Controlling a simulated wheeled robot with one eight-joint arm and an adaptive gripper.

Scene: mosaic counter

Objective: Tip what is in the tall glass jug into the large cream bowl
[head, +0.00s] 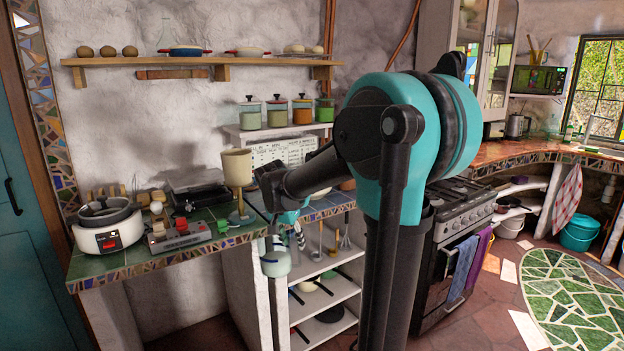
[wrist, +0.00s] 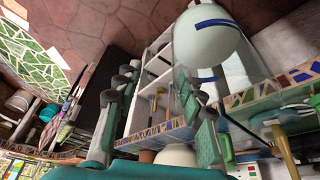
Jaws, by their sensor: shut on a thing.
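The tall glass jug (head: 275,264) hangs in front of the counter's edge in the head view, with pale contents and a blue band. It looks about upright. My gripper (head: 283,236) is shut on it at its upper part; the exact contact is hard to see. In the wrist view the jug (wrist: 213,42) shows as a pale rounded body with a blue stripe, beyond the fingers of my gripper (wrist: 160,95).
A cream cup-shaped top on a stand (head: 237,168) stands on the counter (head: 118,268) close to my gripper. Left of it are a red-grey appliance (head: 180,236) and a white cooker (head: 107,226). Open shelves (head: 325,278) lie below; a stove (head: 463,226) is at right.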

